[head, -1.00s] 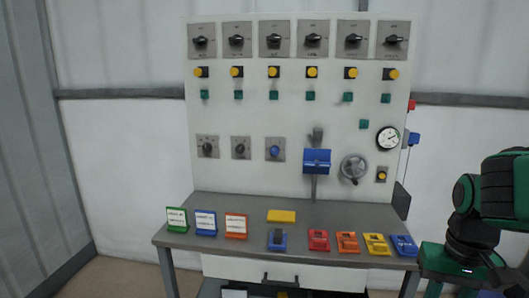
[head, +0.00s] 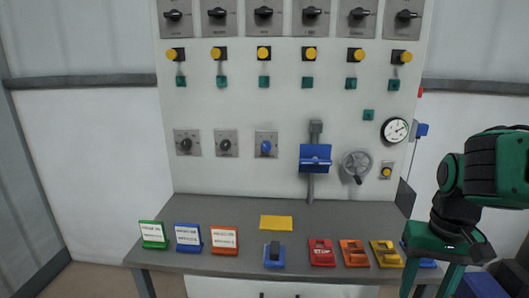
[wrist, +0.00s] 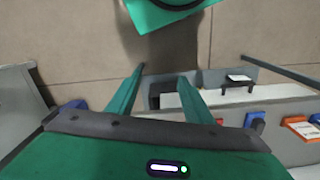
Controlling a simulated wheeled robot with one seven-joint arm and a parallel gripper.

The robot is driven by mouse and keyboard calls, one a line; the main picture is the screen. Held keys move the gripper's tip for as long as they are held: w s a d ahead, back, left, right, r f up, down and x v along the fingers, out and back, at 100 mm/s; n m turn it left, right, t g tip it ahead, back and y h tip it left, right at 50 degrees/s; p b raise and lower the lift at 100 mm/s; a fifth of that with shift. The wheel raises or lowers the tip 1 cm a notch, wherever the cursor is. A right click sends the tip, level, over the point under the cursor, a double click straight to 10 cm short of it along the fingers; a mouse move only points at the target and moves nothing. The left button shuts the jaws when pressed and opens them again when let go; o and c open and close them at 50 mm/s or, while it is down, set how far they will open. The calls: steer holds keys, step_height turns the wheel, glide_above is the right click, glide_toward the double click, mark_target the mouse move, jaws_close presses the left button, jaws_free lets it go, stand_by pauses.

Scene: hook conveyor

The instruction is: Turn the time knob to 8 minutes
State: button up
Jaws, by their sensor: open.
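A row of small knobs on grey plates is on the white panel in the head view: a left black knob (head: 186,145), a middle black knob (head: 226,146) and a blue knob (head: 266,147). Their labels are too small to read, so I cannot tell which one is the time knob or its setting. My gripper (head: 430,283) hangs at the right, beside the table's right end, well away from and below the knobs. In the wrist view its two green fingers (wrist: 160,77) are apart with nothing held between them.
The grey table (head: 340,212) below the panel carries coloured signs and blocks along its front. A blue box (head: 315,157) and a handwheel (head: 357,166) stick out from the panel right of the knobs. Large black switches (head: 264,14) line the top.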

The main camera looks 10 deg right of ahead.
steer(key=w+a+n+t, duration=0.3)
steer(key=w+a+n, duration=0.15)
steer(key=w, duration=0.65)
steer(key=w+a+n+t, duration=0.2)
steer(key=w+a+n, duration=0.25)
steer(key=w, duration=0.75)
steer(key=w+d+f+n+t+h, duration=0.1)
steer(key=w+f+n+h, duration=0.15)
steer(key=w, duration=0.25)
steer(key=w+d+f+n+h, duration=0.1)
steer(key=w+f+n, duration=0.2)
steer(key=w, duration=0.3)
steer(key=n+t+h, duration=0.2)
steer(key=n+t, duration=0.9)
steer(key=n, duration=1)
glide_toward(266, 148)
steer(key=x, duration=0.9)
steer(key=shift+w, duration=0.1)
